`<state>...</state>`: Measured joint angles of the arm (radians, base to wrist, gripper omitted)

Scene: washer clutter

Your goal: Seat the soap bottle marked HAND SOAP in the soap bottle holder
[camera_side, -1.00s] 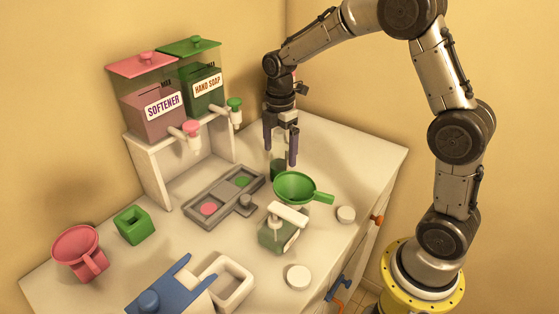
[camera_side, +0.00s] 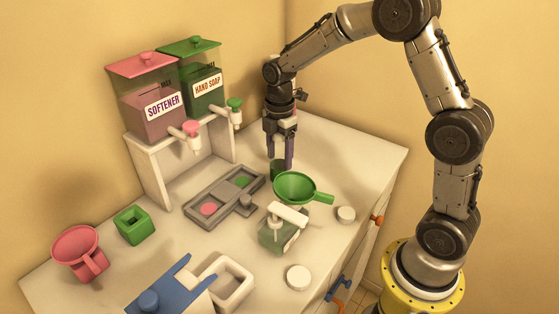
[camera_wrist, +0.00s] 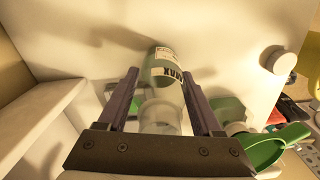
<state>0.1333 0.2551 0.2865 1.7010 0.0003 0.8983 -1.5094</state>
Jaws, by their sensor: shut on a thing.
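A white square open frame (camera_side: 243,290), perhaps the soap bottle holder, lies at the front, apart from the bottle.
A green funnel (camera_side: 317,195) sits between my gripper and the bottle. Dispensers marked SOFTENER (camera_side: 150,115) and HAND SOAP (camera_side: 203,92) stand on a white stand.

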